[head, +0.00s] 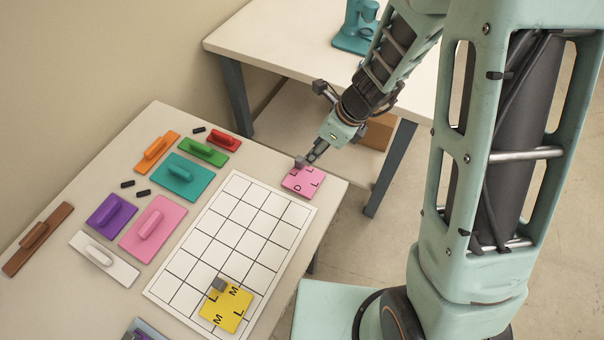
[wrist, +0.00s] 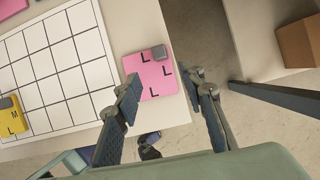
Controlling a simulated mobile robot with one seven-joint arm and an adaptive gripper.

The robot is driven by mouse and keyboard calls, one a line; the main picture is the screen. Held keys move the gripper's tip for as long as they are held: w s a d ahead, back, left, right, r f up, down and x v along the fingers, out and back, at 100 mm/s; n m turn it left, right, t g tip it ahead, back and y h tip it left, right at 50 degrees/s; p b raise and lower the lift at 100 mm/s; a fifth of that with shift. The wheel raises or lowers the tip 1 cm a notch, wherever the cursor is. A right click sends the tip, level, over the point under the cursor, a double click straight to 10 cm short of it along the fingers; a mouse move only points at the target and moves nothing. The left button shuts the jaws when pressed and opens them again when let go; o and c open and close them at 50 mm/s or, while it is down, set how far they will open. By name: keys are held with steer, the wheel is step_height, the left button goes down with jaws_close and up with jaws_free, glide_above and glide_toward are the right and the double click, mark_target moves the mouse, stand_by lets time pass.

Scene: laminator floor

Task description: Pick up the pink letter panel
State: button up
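The pink letter panel (head: 301,183) is a small square plate with dark letters and a grey block on top. It lies flat near the right edge of the table, at the far right corner of the white grid board. In the wrist view the pink panel (wrist: 150,76) lies beyond my fingertips, with its grey block near its upper right corner. My gripper (head: 312,156) is just over the panel in the head view. In the wrist view my gripper (wrist: 164,88) is open, its two fingers wide apart with nothing between the tips. I cannot tell the exact height above the panel.
The white grid board (head: 232,214) carries a yellow letter panel (head: 228,308) at its near end. Several coloured plates with handles, including a larger pink one (head: 160,232), lie left of the board. A second table (head: 290,45) holds a teal device (head: 354,28). A brown box (head: 379,132) stands below.

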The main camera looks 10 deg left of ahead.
mark_target(305, 168)
steer(key=b+x, duration=0.2)
steer(key=x, duration=0.6)
steer(key=shift+w+f, duration=0.1)
steer(key=shift+f, duration=0.15)
jaws_close()
